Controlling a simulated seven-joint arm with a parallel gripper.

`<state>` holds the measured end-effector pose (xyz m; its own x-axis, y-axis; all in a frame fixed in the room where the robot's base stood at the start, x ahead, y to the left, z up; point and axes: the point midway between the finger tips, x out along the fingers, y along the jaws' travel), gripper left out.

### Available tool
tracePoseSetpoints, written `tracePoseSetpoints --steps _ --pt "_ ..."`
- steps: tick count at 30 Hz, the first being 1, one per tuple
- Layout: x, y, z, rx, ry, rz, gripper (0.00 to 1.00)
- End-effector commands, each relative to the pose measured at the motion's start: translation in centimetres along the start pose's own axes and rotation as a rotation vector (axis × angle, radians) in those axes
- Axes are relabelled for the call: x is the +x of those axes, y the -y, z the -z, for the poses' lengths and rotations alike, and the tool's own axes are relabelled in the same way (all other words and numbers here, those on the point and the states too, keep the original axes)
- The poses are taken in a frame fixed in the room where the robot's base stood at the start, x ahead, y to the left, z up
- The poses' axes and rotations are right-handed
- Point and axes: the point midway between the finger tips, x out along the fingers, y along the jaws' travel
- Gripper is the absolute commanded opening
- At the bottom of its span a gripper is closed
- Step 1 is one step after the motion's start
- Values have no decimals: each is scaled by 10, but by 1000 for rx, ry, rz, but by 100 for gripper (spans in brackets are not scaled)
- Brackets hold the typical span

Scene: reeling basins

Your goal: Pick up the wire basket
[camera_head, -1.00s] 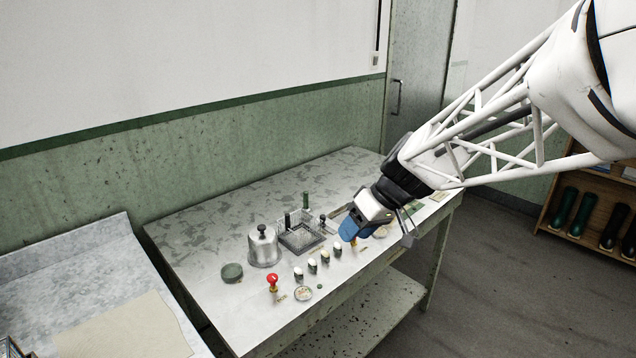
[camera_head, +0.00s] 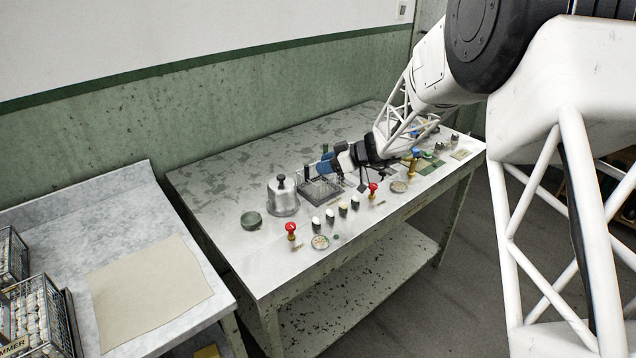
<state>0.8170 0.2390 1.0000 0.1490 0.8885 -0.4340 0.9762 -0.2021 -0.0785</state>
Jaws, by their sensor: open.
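A small wire basket (camera_head: 318,191) stands on the speckled metal table, just right of a silver bell-shaped cover (camera_head: 283,197). Dark uprights show at its back. My gripper (camera_head: 341,179) is open and empty, at the basket's right side. Its blue finger (camera_head: 325,166) shows over the basket's back right part and hides some of it. I cannot tell whether the finger touches the wire.
Several small pale-topped pieces (camera_head: 330,216), red-knobbed stampers (camera_head: 291,230) and a small dish (camera_head: 320,242) line the table's front. A green round lid (camera_head: 251,220) lies left. More wire baskets with white contents (camera_head: 35,317) stand at lower left. The table's back left is clear.

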Motion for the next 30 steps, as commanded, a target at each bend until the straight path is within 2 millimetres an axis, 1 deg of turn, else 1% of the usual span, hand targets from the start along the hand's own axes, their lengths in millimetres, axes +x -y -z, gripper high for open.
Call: tracePoseSetpoints --steps 1,3,7,20,30 --pt "8 -8 -4 -18 -15 -5 48" --pt "15 -16 -9 -41 -34 -12 48" --pt "22 -24 -12 -69 -54 -23 48" --pt "25 -26 -13 -75 -58 -25 48" --pt "49 -26 -12 -75 -57 -25 48"
